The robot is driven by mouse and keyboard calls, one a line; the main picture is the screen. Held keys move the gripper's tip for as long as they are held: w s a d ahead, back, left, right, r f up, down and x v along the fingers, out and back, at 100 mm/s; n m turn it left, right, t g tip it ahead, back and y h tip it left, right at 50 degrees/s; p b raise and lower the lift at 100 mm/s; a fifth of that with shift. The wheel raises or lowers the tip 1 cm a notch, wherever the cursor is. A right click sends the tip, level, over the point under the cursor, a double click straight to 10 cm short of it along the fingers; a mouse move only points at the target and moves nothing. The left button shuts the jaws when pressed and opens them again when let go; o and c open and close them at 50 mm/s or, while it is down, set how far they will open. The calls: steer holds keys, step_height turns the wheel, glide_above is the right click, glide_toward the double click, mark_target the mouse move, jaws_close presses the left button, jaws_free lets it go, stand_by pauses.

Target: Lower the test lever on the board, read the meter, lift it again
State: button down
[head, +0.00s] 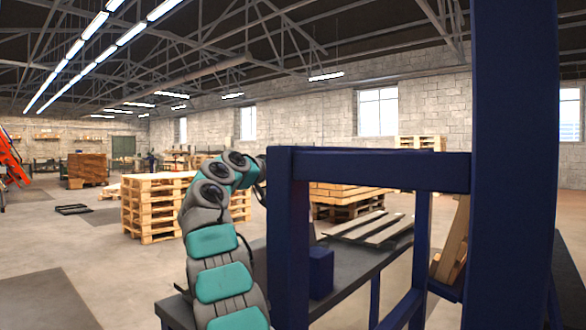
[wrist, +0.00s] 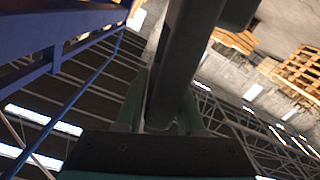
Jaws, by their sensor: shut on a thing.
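In the wrist view my gripper (wrist: 162,98) has its two green fingers on either side of a thick dark grey bar, which looks like the test lever (wrist: 185,50). The gripper is shut on it, and the bar runs up out of the picture between the fingers. In the head view my arm rises at the left of a blue frame and bends right at the top. Its end is hidden behind the blue post, so neither gripper nor lever shows there. I cannot make out the board's face or the meter in either view.
The blue steel frame (head: 380,168) stands close in front, with a thick upright (head: 513,170) at right. A grey bench (head: 350,275) with loose planks (head: 375,228) lies behind it. Pallet stacks (head: 152,208) stand farther back. The floor at left (head: 100,265) is mostly clear.

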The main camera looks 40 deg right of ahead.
steer(key=shift+w+a+r+n, duration=0.15)
steer(key=shift+w+r+n, duration=0.05)
steer(key=shift+w+n, duration=0.2)
steer(key=shift+w+f+n, duration=0.15)
steer(key=shift+f+n, duration=0.15)
steer(key=shift+f, duration=0.05)
steer(key=shift+f, duration=0.15)
steer(key=c, duration=0.6)
jaws_free()
steer(key=shift+a, duration=0.1)
steer(key=a+b, duration=0.3)
steer(key=a, duration=0.4)
steer(key=shift+s+a, duration=0.25)
steer(key=shift+s, duration=0.05)
